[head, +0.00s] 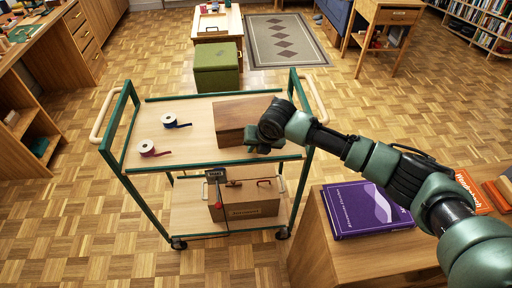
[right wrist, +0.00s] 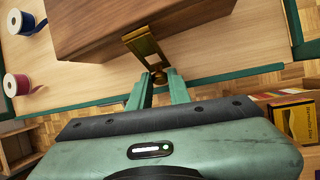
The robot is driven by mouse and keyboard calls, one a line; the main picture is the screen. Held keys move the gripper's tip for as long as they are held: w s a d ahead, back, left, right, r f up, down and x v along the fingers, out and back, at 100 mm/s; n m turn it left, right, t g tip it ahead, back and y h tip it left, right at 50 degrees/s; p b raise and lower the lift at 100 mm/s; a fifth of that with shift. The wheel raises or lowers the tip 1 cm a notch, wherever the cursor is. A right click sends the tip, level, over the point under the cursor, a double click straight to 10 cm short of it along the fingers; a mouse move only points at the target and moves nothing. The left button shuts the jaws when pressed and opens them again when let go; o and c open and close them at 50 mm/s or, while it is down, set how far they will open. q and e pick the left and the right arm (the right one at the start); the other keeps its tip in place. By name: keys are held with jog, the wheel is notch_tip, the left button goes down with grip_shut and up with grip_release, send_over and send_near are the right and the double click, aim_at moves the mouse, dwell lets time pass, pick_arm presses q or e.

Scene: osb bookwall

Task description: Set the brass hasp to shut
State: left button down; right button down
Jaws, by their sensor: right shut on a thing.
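A brown wooden box (head: 240,116) stands on the top shelf of a green-framed cart. In the right wrist view, the brass hasp (right wrist: 143,42) is a slotted plate at the edge of the box (right wrist: 100,22), reaching out toward my fingers. My right gripper (right wrist: 160,82) is shut on its narrow brass end, which shows between the fingertips. In the head view my right gripper (head: 262,142) is at the front right of the box and hides the hasp. My left gripper is not in view.
The cart's top shelf (head: 185,110) also bears a red ribbon spool (head: 148,148) and a blue one (head: 172,121). A purple book (head: 362,210) lies on a wooden cabinet at right, under my arm.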

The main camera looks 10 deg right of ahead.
dwell(0.6)
jog(key=shift+w+f+t, duration=0.1)
jog(key=shift+f+t, duration=0.65)
jog(key=shift+t, duration=0.25)
jog(key=shift+w+f+t+b, duration=0.25)
jog(key=shift+f+t+b, duration=0.2)
jog(key=shift+t+b, duration=0.3)
jog(key=shift+w+f+t+y, duration=0.1)
jog(key=shift+w+t+y, duration=0.2)
jog(key=shift+t, duration=0.35)
jog(key=c, duration=1.3)
grip_release()
